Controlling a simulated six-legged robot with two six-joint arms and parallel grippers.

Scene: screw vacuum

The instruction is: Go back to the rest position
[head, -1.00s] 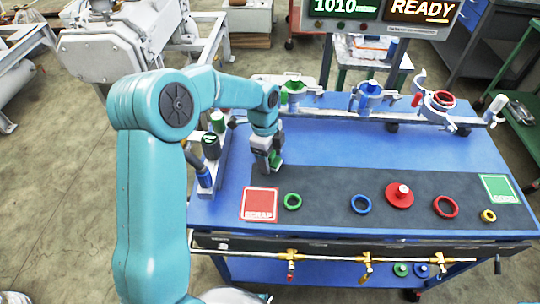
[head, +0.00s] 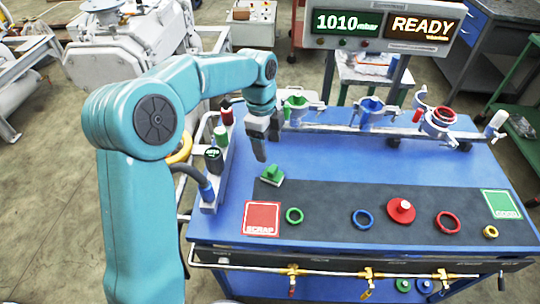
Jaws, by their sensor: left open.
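My left gripper (head: 260,146) is open and empty above the left part of the blue bench (head: 330,155), fingers pointing down. A green block-like piece (head: 272,175) with a pale lower edge lies on the bench below and slightly right of the fingertips, apart from them. My left arm, teal, comes in from the left and arches over the bench's left end. My right gripper is not in view.
On the dark mat (head: 350,203) lie a green ring (head: 294,216), a blue ring (head: 361,219), a red disc (head: 401,211), a red ring (head: 447,222) and a yellow ring (head: 490,232). A rail with clamps (head: 370,121) runs behind. A handled rack (head: 211,185) stands left.

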